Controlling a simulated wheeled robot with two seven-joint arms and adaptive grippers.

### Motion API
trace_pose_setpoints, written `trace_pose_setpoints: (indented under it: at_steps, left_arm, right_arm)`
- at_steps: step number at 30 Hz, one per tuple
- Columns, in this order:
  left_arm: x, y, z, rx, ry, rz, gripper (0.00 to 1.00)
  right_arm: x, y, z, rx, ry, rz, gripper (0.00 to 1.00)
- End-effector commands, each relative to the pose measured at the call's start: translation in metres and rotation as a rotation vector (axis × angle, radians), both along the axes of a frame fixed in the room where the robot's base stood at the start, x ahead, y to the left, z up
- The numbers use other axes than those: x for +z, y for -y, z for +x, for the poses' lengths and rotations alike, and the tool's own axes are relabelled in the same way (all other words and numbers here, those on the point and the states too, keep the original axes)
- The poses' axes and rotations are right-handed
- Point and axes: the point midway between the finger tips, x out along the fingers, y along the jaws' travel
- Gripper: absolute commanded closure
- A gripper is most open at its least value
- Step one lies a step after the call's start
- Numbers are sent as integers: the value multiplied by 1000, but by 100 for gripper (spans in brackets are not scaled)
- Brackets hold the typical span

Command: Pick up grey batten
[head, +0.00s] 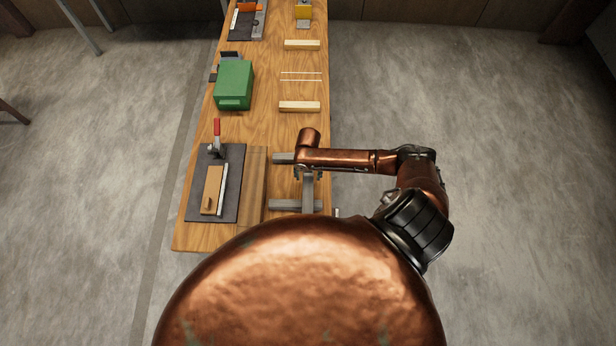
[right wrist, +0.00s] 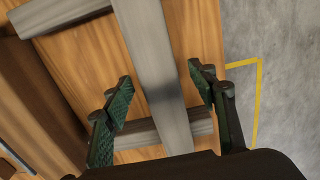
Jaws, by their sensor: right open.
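The grey batten (head: 308,192) lies across two grey crossbars on the near part of the wooden bench. In the right wrist view the batten (right wrist: 148,45) runs between the fingers of my right gripper (right wrist: 163,84). The gripper is open, with one finger on each side of the batten and a gap on both sides. In the head view my right gripper (head: 308,174) is over the batten and hides its far part. My left gripper is not in view.
The near crossbar (head: 284,206) and far crossbar (head: 281,158) lie under the batten. A brown wooden board (head: 254,185) is to the left, beside a dark mat (head: 232,165) with a toggle clamp. A green box (head: 234,82) and pale wood blocks (head: 300,106) stand farther back.

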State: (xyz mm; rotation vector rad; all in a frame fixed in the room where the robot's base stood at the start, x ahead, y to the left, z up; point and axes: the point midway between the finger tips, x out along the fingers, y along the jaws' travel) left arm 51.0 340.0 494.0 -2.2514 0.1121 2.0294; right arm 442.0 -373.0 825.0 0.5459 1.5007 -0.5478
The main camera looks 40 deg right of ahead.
Motion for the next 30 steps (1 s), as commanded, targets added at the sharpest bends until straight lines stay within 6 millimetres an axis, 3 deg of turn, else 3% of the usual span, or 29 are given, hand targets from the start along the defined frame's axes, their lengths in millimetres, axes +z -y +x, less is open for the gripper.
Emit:
trace_pose_setpoints:
  at_steps: [6, 17, 30]
  left_arm:
    - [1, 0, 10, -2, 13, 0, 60]
    - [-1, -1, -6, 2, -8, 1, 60]
    - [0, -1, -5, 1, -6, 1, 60]
  right_arm:
    - [-1, 0, 0, 0, 1, 1, 47]
    - [-1, 0, 0, 0, 0, 0, 72]
    - [0, 0, 0, -1, 1, -1, 99]
